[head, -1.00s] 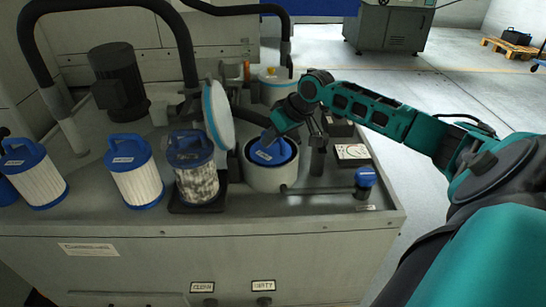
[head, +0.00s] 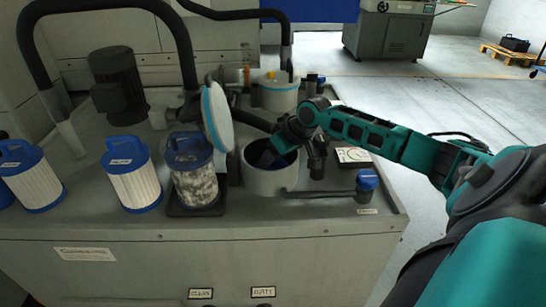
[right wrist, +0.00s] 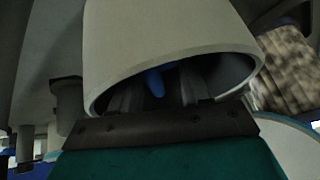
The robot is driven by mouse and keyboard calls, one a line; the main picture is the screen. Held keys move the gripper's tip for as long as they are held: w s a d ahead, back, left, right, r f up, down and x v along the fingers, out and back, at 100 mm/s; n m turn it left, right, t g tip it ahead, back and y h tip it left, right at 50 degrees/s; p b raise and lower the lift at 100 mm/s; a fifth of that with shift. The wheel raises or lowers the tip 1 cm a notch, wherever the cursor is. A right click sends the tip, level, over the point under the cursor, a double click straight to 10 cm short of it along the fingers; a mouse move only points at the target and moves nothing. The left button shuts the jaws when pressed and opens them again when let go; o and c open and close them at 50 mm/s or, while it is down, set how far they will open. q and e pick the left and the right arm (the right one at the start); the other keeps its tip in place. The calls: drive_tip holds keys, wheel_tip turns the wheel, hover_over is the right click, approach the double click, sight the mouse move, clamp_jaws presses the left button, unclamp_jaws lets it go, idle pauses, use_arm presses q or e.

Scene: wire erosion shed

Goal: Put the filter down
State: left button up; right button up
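My right gripper (head: 270,157) points down into the round grey housing (head: 270,182) on the bench. It is shut on the blue handle of a filter (head: 263,160) that sits inside the housing, mostly hidden by the housing wall and my gripper. In the right wrist view the housing rim (right wrist: 175,88) surrounds my two fingers (right wrist: 158,92), with a bit of the blue handle (right wrist: 155,82) between them. How deep the filter sits, and whether it touches the bottom, cannot be seen. My left gripper is not in view.
A round white lid (head: 216,117) stands tilted up left of the housing. A dirty filter (head: 192,172) stands on a black tray (head: 190,210); clean white filters (head: 132,175) stand further left.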

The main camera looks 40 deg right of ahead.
drive_tip(key=shift+p+v, duration=2.05)
drive_tip(key=shift+v, duration=3.95)
